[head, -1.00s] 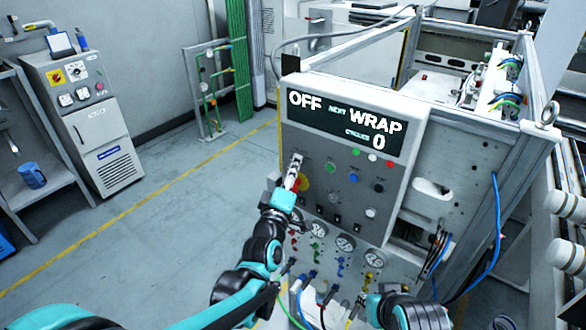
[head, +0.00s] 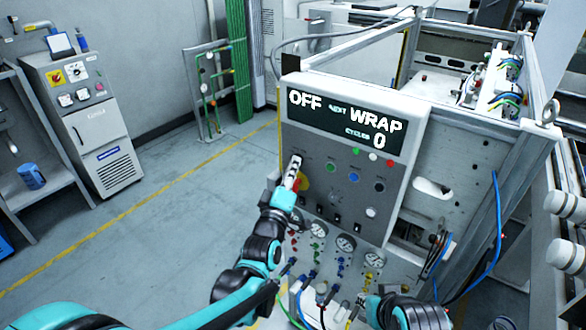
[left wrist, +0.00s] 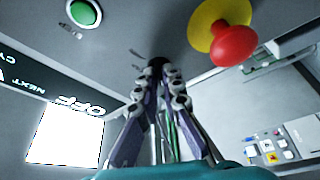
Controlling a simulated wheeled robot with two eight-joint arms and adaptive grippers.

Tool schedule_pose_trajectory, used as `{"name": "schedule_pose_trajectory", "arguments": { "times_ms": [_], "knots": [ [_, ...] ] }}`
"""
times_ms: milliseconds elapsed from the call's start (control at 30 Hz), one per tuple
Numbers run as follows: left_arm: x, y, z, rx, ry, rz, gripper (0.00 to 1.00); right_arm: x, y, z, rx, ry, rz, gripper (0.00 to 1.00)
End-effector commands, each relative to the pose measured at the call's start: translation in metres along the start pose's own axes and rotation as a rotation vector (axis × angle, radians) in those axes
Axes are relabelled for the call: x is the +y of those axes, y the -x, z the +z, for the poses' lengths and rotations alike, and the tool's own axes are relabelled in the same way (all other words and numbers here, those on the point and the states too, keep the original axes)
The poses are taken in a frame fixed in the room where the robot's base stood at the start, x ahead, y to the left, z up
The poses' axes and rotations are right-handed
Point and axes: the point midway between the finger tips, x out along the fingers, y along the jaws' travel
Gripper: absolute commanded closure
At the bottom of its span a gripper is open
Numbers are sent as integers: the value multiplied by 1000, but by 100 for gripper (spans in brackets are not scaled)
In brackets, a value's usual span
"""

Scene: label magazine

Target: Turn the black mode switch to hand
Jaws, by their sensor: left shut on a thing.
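The grey control panel (head: 318,152) faces me, its dark display reading OFF, NEXT WRAP and CYCLES 0. The black mode switch (left wrist: 155,62) shows in the left wrist view as a small dark knob between my left fingertips. My left gripper (head: 295,161) is at the panel's upper left and is shut on this switch; its fingertips also show in the left wrist view (left wrist: 160,72). In the head view the fingers hide the switch, so its pointing direction cannot be read. My right gripper (head: 364,301) is low, in front of the panel's bottom; its fingers are unclear.
A red emergency button on a yellow base (left wrist: 232,43) sits close beside my left fingers. A green button (left wrist: 84,12) is on their other side. Several buttons, gauges (head: 345,244) and hoses fill the lower panel. The floor to the left (head: 190,220) is clear.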

Motion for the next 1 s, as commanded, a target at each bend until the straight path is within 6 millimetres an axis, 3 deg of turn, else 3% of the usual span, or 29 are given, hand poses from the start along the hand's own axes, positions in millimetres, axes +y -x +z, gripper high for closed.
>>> {"name": "schedule_pose_trajectory", "arguments": {
  "times_ms": [500,1000],
  "knots": [
    [-5,-2,-1,3,-366,155,100,0,-26,18,0,0,0,79],
    [-4,-3,-2,3,-631,266,100,0,-36,26,0,0,0,79]
  ]
}}
